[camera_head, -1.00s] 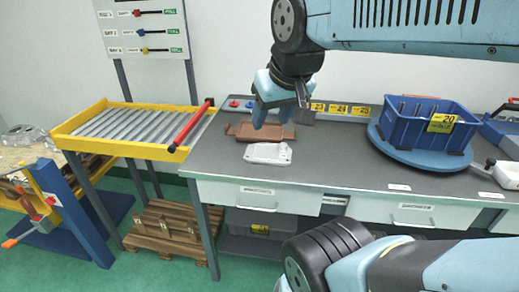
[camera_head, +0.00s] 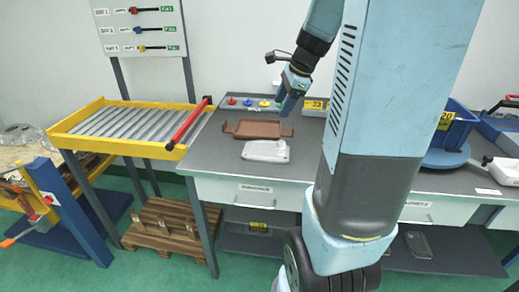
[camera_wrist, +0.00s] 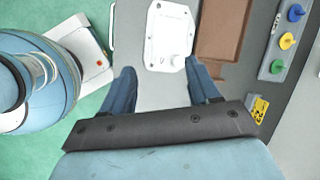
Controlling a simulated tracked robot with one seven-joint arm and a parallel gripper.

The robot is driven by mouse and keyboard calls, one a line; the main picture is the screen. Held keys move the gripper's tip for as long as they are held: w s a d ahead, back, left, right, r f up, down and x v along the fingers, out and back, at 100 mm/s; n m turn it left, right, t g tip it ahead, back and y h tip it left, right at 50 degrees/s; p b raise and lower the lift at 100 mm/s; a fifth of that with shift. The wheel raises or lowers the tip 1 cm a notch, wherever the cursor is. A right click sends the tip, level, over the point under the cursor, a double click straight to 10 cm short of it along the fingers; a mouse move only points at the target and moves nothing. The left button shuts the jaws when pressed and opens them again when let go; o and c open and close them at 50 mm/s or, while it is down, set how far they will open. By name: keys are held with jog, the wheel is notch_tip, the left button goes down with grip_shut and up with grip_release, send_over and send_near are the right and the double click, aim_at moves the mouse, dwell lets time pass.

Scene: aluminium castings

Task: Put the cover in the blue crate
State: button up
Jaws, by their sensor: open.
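The cover, a light grey cast plate with a rounded end (camera_head: 265,151), lies flat on the grey bench near its front edge. In the wrist view the cover (camera_wrist: 157,50) lies beyond the fingertips, roughly between them in the picture. My gripper (camera_head: 285,107) is open and empty above the bench, up and to the right of the cover in the head view. Its two fingers (camera_wrist: 158,72) are spread in the wrist view. The blue crate (camera_head: 464,125) stands on the blue round turntable (camera_head: 445,161) at the right; my arm hides its left part.
A brown tray (camera_head: 258,129) lies just behind the cover and shows in the wrist view (camera_wrist: 222,32). A strip with red, blue and yellow knobs (camera_head: 248,102) runs along the bench's back. A yellow-framed roller table (camera_head: 120,127) stands left. A white device (camera_head: 503,170) sits far right.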

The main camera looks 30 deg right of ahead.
jog(key=w+d+f+m, duration=0.4)
jog(key=d+f+m, duration=0.2)
jog(key=d+m, duration=0.15)
send_over(281, 142)
jog(key=s+d, duration=0.1)
jog(key=d, duration=0.1)
jog(key=shift+n, duration=0.25)
jog(key=f, duration=0.8)
jog(key=shift+s+a, duration=0.1)
jog(key=shift+a, duration=0.15)
jog(key=shift+s+x, duration=0.2)
jog(key=shift+x, duration=2.45)
jog(key=shift+d, duration=0.15)
grip_shut()
